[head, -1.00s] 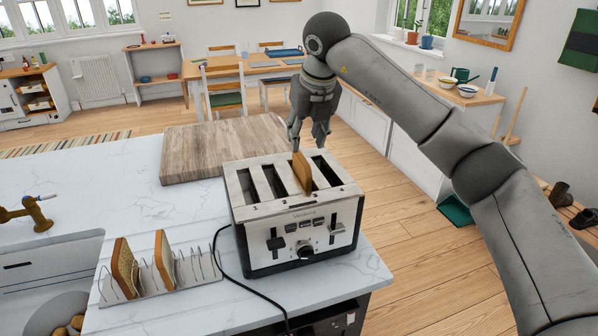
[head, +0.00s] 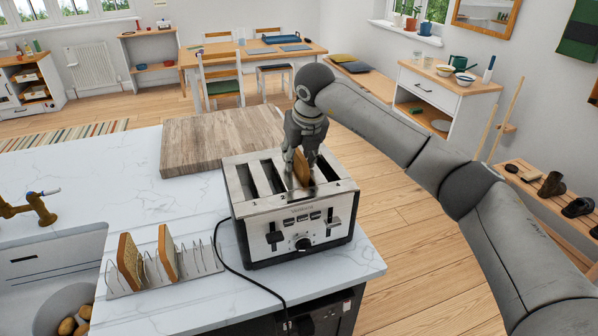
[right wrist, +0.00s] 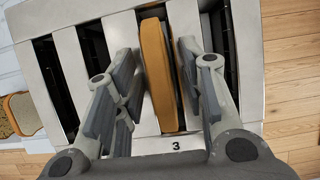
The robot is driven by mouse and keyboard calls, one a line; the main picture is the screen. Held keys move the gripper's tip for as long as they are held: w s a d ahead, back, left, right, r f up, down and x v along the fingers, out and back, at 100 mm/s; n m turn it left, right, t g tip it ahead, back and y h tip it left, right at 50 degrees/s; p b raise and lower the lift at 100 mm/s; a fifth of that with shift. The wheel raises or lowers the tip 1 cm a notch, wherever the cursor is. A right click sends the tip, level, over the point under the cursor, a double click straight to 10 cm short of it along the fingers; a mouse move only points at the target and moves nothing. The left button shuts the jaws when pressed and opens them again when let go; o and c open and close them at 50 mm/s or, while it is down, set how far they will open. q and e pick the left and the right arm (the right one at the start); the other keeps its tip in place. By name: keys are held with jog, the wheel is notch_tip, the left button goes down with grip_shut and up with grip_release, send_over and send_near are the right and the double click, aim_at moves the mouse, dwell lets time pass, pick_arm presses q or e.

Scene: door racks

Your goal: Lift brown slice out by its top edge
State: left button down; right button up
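The brown slice (head: 301,168) stands upright in a slot of the steel toaster (head: 291,213), its top edge sticking out. In the right wrist view the slice (right wrist: 156,75) sits in the slot marked 3. My right gripper (head: 301,165) is directly over the toaster with its fingers pointing down. In the right wrist view the fingers (right wrist: 158,85) are open, one on each side of the slice, with a gap visible on both sides. The lower part of the slice is hidden in the slot. My left gripper is not in view.
A wire rack (head: 205,258) with two bread slices stands left of the toaster. A wooden board (head: 212,140) lies behind it on the white counter (head: 110,170). A black cable (head: 222,258) runs along the toaster's left side. The sink is at far left.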

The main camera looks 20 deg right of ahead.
jog(key=shift+c, duration=1.2)
grip_shut()
jog(key=shift+r, duration=0.55)
notch_tip(320, 180, up, 10)
jog(key=shift+f+b, duration=0.15)
jog(key=shift+b, duration=0.95)
notch_tip(320, 180, up, 9)
jog(key=p, duration=0.7)
jog(key=shift+f, duration=0.1)
